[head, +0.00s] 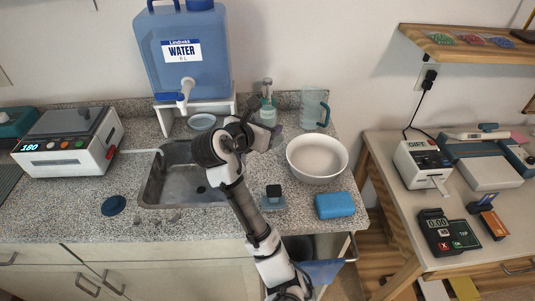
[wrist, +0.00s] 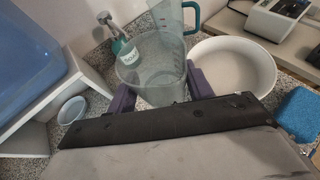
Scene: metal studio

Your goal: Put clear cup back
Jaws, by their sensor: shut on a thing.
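The clear cup (wrist: 150,72) stands between the two purple fingers of my gripper (wrist: 160,92) in the wrist view. My gripper is shut on it. In the head view my gripper (head: 271,132) is at the back of the counter, right of the sink; the cup is largely hidden there by my arm. I cannot tell whether its base touches the counter. Behind the cup is a clear jug with a teal handle (head: 315,108), which also shows in the wrist view (wrist: 175,16).
A labelled bottle (wrist: 127,52) is close left of the cup. A white bowl (head: 317,172) is to its right. A blue water tank (head: 187,60) on a white stand (head: 227,104) is left, above a small dish (head: 202,122). The sink (head: 168,180) and blue sponge (head: 335,205) are nearer.

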